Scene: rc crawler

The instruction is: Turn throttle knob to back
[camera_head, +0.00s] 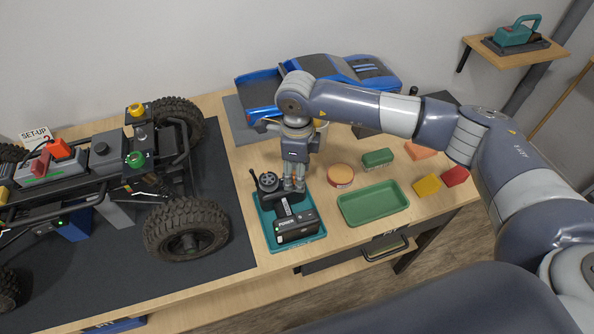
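A black radio controller (284,213) with a dark round wheel (268,181) on top and a "POWER" label on its front sits in a teal tray (262,234) on the table. My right gripper (294,186) points down at the controller's upper right part, just right of the wheel. Its fingertips are close together at the controller. Whether they touch or grip anything is too small to tell. I cannot pick out which small control is the throttle knob; the gripper may hide it. My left gripper is not in view.
An RC crawler chassis (105,170) with big black tires stands on a dark mat (232,258) at left. A blue truck body (330,80) lies behind my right arm. A green tray (373,204), a round tin (340,175) and small coloured blocks (427,184) stand to the right.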

